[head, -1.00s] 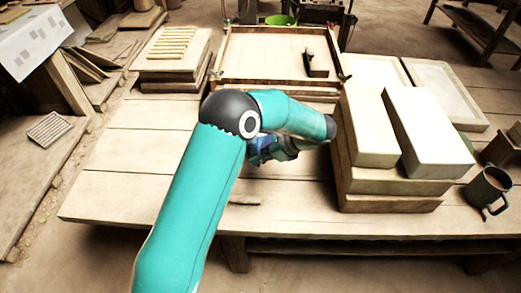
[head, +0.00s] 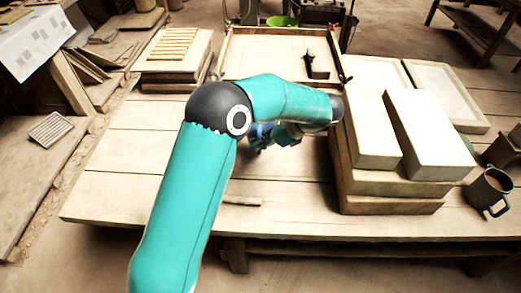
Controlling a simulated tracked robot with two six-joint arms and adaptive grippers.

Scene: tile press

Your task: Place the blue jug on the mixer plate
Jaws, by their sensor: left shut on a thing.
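My left arm comes in from the bottom and bends over the table. Its gripper (head: 257,143) is small and mostly hidden behind my own forearm. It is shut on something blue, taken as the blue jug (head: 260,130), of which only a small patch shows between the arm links. I cannot tell whether the jug is upright or touches the table. The mixer plate cannot be made out. My right gripper is not in view.
The plank table (head: 130,180) has clear room on its left and front. A stack of pale slabs (head: 430,140) stands right of my wrist, with a dark mug (head: 488,190) beyond it. A wooden-framed tray (head: 265,55) lies behind. A thin stick (head: 241,201) lies near the front.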

